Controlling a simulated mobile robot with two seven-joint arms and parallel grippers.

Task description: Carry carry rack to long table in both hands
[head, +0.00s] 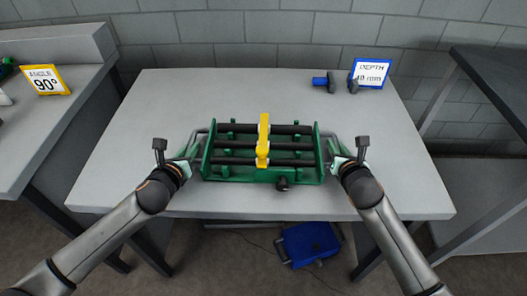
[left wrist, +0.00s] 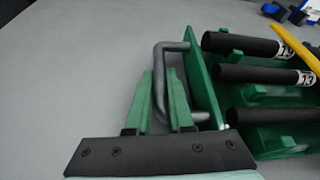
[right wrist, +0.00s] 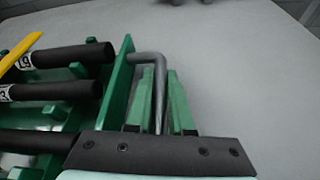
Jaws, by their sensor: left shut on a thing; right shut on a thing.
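The carry rack (head: 228,172) is a green tray with dark rods lying across it and a yellow bar (head: 263,140) over the middle. It is at the near middle of the long grey table (head: 200,100). My left gripper (head: 192,153) is shut on the rack's left grey handle, which shows between green fingers in the left wrist view (left wrist: 172,75). My right gripper (head: 335,150) is shut on the right handle, seen in the right wrist view (right wrist: 155,75). The rack looks level. I cannot tell whether its underside touches the table.
A "DEPTH" sign (head: 370,73) and a blue-and-black item (head: 322,82) stand at the table's back right. An "ANGLE 90°" sign (head: 46,80) is on the left bench. A blue box (head: 308,244) lies on the floor below the front edge. The table's back middle is clear.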

